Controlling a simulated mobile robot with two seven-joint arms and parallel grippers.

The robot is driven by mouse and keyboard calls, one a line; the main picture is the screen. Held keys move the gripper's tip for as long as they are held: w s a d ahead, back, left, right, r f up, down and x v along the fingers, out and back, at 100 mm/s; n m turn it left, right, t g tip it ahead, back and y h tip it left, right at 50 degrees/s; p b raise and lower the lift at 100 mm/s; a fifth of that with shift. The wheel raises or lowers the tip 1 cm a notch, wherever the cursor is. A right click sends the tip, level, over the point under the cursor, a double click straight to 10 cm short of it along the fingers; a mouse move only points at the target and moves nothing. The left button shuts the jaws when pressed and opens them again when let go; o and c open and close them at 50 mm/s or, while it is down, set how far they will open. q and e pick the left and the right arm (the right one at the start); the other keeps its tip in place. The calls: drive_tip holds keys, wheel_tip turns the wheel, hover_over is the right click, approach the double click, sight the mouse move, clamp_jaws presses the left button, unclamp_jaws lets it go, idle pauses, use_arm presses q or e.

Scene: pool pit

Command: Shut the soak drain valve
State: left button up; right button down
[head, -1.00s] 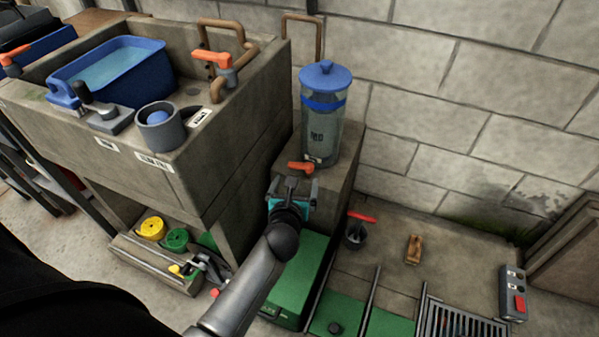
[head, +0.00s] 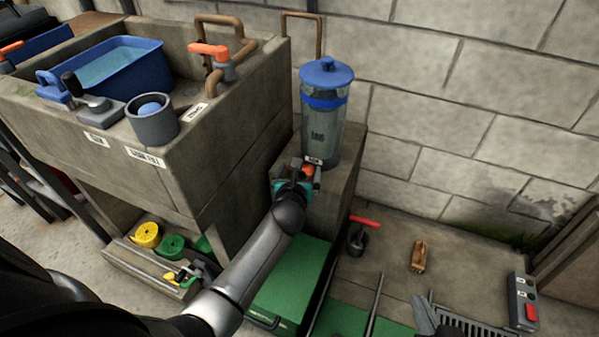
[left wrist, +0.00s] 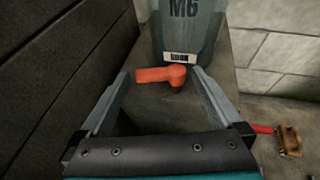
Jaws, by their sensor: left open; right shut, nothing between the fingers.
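The orange valve handle (left wrist: 160,75) is at the foot of the clear, blue-lidded canister (head: 325,120), on a concrete block. In the left wrist view the handle points left from its round hub, below a small label too blurred to read surely. My left gripper (left wrist: 162,71) is open, with its fingertips on either side of the handle. Contact cannot be told. In the head view, my left gripper (head: 303,166) partly hides the handle (head: 308,169). My right gripper (head: 427,310) is shut and empty at the lower right, near the floor grate.
A concrete sink (head: 185,175) with a blue tub (head: 130,70) and another orange-handled tap (head: 210,50) stands left of the block. A green box (head: 290,285), a red-handled item (head: 360,235) and a wooden brush (head: 419,256) are below. A block wall is behind.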

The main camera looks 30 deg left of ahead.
use_arm(q)
drive_tip(key=shift+w+a+f, duration=0.15)
drive_tip(key=shift+w, duration=0.15)
use_arm(e)
drive_tip(key=shift+w+a+r+t+y, duration=0.15)
drive_tip(key=shift+a+t+y, duration=0.15)
drive_tip(key=shift+a, duration=0.15)
use_arm(q)
drive_tip(key=c, duration=1.1)
drive_tip(key=m+h+p, duration=0.2)
drive_tip(key=p, duration=0.1)
drive_tip(key=h+p, duration=0.1)
drive_tip(key=p, duration=0.1)
drive_tip(key=shift+w+a+m+t, duration=0.25)
drive_tip(key=shift+w+m+t, duration=0.05)
drive_tip(key=shift+m, duration=0.1)
drive_tip(key=shift+h, duration=0.4)
use_arm(e)
drive_tip(key=s+d+f+g+h, duration=0.3)
drive_tip(key=s+d+g, duration=0.2)
drive_tip(key=d+g, duration=0.1)
drive_tip(key=shift+s+d+m+g+h, duration=0.3)
drive_tip(key=shift+d+g+h, duration=0.1)
drive_tip(key=shift+d, duration=0.5)
